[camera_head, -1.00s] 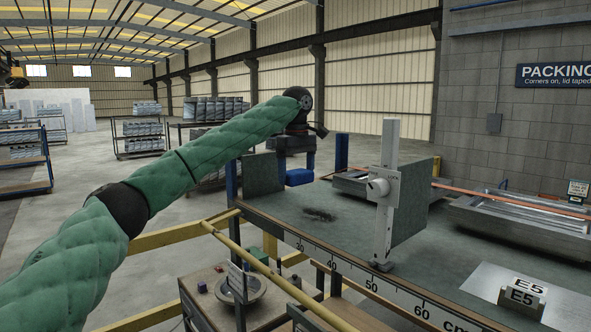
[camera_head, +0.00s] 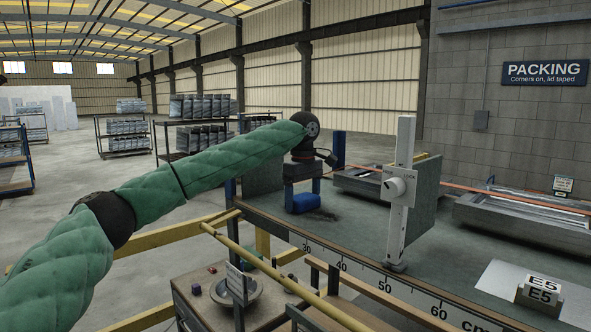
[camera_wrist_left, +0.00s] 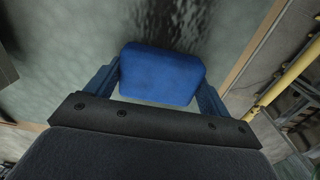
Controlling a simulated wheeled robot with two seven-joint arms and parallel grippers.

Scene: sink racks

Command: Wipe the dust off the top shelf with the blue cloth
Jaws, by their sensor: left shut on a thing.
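My left gripper (camera_head: 303,193) is shut on the blue cloth (camera_head: 306,203), a thick folded pad, down at the green-grey top shelf (camera_head: 345,238). In the left wrist view the cloth (camera_wrist_left: 160,76) sits between the two blue fingers. A dark dust patch (camera_head: 327,215) lies on the shelf just right of the cloth. In the wrist view the dust (camera_wrist_left: 172,22) spreads beyond the cloth's far edge. I cannot tell whether the cloth touches the shelf. My right gripper is not in view.
An upright measuring post (camera_head: 401,195) with a clamp stands right of the dust, before an upright grey panel (camera_head: 427,205). Another upright panel (camera_head: 262,173) stands left of the gripper. A yellow rail (camera_head: 270,265) runs before the shelf's front edge. An E5 block (camera_head: 540,290) sits at right.

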